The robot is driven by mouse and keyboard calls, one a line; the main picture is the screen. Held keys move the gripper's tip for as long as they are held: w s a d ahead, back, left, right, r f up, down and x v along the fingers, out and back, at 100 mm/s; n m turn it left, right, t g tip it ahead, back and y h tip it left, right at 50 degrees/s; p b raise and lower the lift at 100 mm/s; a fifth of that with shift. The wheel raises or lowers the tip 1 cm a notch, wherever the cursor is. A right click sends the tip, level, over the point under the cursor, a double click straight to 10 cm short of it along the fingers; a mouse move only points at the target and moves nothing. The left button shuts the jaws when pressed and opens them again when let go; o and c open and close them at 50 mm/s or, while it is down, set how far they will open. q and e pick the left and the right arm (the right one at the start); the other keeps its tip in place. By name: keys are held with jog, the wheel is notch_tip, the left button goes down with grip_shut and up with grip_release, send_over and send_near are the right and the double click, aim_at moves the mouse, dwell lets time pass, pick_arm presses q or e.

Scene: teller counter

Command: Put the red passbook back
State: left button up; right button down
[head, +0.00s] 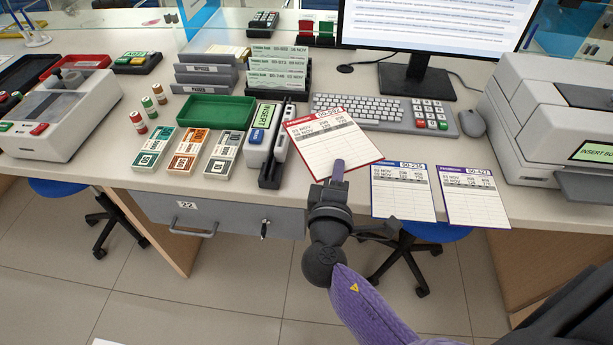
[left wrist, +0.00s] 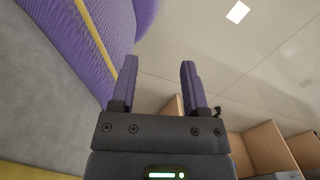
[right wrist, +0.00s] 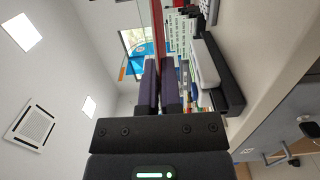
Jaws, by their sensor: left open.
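The red passbook (head: 333,140), a white page with a red header and edge, is tilted over the counter's front, left of two flat passbooks, one blue (head: 403,195) and one purple (head: 473,197). My right gripper (head: 337,178) is at its near edge, shut on it. In the right wrist view it shows edge-on as a red strip (right wrist: 157,30) rising between the close fingers (right wrist: 160,85). Its clearance above the counter is hard to tell. My left gripper (left wrist: 158,85) is open and empty, seen only in the left wrist view, away from the counter.
Behind are a slip rack (head: 277,72), keyboard (head: 360,110) and monitor (head: 405,70).

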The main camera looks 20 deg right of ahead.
jog(key=shift+w+f+m+g+h, duration=0.1)
jog(key=shift+f+m+g+h, duration=0.3)
jog(key=shift+f+h, duration=0.1)
notch_tip(320, 180, down, 12)
jog(key=b, duration=0.8)
jog(key=shift+a+f+m+g+h+b, duration=0.15)
jog(key=shift+m+g+h+b, duration=0.25)
jog(key=c, duration=0.8)
grip_release()
jog(key=shift+w, duration=0.1)
pick_arm(q)
notch_tip(320, 180, down, 8)
jog(key=s+a+g, duration=0.1)
jog(key=s, duration=0.1)
jog(key=shift+a, duration=0.2)
jog(key=shift+s+a, duration=0.1)
jog(key=shift+s, duration=0.1)
pick_arm(e)
jog(key=shift+r, duration=0.2)
